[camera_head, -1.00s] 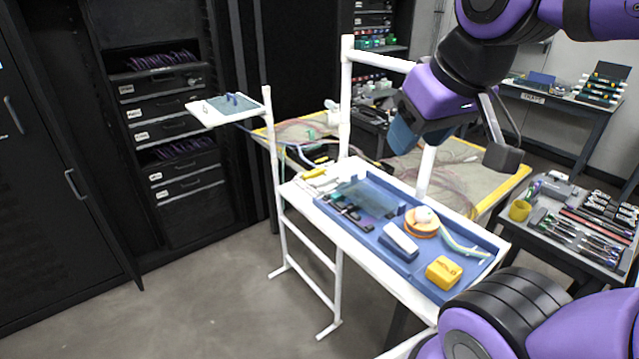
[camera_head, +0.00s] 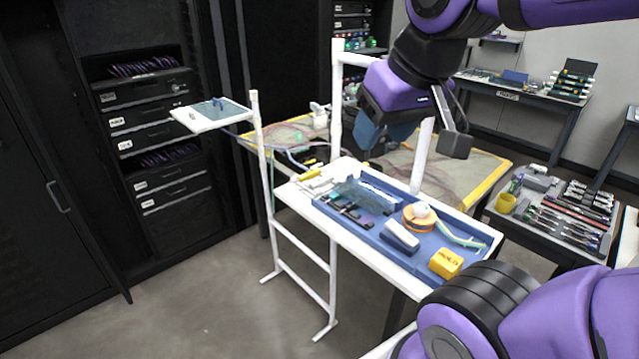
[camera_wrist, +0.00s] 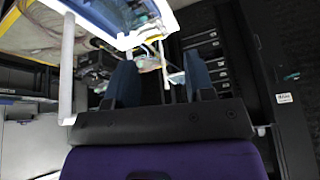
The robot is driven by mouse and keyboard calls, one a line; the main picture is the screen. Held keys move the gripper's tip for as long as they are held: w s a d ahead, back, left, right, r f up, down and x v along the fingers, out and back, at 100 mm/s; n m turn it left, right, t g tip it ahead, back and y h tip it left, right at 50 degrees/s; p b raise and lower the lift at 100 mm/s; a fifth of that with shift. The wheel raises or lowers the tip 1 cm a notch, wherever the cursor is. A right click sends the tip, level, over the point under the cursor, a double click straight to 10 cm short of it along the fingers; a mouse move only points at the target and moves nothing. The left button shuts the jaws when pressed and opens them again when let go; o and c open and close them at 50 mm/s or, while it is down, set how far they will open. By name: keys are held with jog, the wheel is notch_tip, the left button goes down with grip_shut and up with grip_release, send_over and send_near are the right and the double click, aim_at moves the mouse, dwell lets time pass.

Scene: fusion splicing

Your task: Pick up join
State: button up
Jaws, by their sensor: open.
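I cannot single out the join for certain. A small white shelf (camera_head: 190,122) at upper left carries a grey-blue pad (camera_head: 222,108) with tiny blue uprights, and thin lines run from it toward the back table. My gripper (camera_head: 368,132) hangs above the far side of the white cart, well to the right of that shelf. In the wrist view its two blue fingers stand apart with an empty gap (camera_wrist: 160,75) between them. Beyond the gap are thin pale rods and small shapes, too small to name.
The white cart (camera_head: 285,192) holds a blue tray (camera_head: 468,233) with a stapler-like tool (camera_head: 400,236), an orange spool (camera_head: 418,219) and a yellow block (camera_head: 446,263). White posts (camera_head: 336,95) rise behind it. Dark racks (camera_head: 150,120) stand left; a tool table (camera_head: 575,220) stands right.

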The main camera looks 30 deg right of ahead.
jog(key=w, duration=0.1)
jog(key=m+g, duration=0.5)
jog(key=m, duration=1)
send_over(321, 180)
jog(key=f, duration=2)
jog(key=shift+s+d+f, duration=0.15)
jog(key=shift+s, duration=0.15)
jog(key=shift+w+f, duration=0.2)
jog(key=shift+f, duration=1.1)
jog(key=shift+w+f, duration=0.15)
jog(key=shift+f, duration=1.1)
jog(key=shift+c, duration=0.2)
grip_shut()
